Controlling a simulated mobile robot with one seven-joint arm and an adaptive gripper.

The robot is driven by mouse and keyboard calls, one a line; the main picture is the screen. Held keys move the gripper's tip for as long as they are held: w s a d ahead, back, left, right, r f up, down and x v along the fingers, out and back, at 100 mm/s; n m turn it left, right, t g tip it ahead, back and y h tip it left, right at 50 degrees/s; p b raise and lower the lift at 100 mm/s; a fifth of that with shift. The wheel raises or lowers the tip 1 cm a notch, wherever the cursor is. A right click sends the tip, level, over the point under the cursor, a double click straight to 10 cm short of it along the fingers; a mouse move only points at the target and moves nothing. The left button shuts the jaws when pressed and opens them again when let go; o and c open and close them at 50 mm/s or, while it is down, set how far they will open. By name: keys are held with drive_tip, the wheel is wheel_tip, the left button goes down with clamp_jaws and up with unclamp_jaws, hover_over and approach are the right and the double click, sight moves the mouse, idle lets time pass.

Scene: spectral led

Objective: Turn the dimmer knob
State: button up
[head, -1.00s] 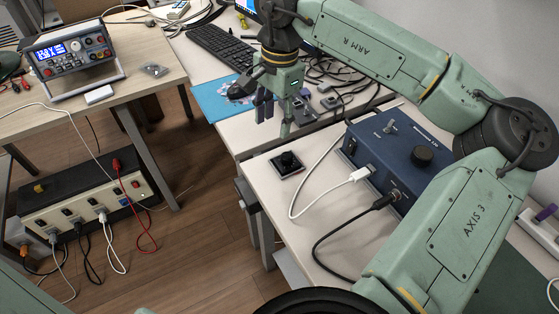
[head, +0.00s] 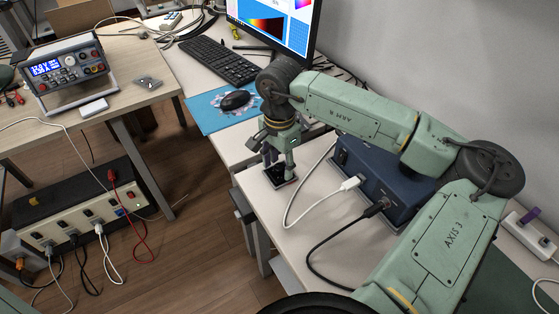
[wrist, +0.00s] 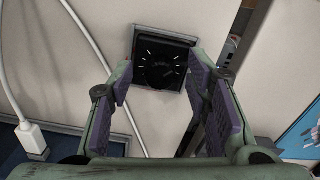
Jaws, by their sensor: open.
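The dimmer is a small black square plate (head: 283,181) with a round knob, lying on the white table near its left edge. In the wrist view the round black dimmer knob (wrist: 160,70) sits on the plate, with pale marks around it. My gripper (head: 278,164) points down over the plate and partly hides it. In the wrist view my gripper (wrist: 160,82) is open, its purple-padded fingers to the left and right of the knob with gaps. I cannot tell whether the fingertips are level with the knob.
A blue box (head: 375,172) with white and black cables (head: 315,235) stands right of the dimmer, partly behind my arm. A mouse (head: 235,100) on a blue mat, a keyboard (head: 215,58) and a monitor (head: 285,20) are behind. The table edge is close on the left.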

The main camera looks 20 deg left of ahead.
drive_tip(key=shift+c, duration=0.5)
clamp_jaws()
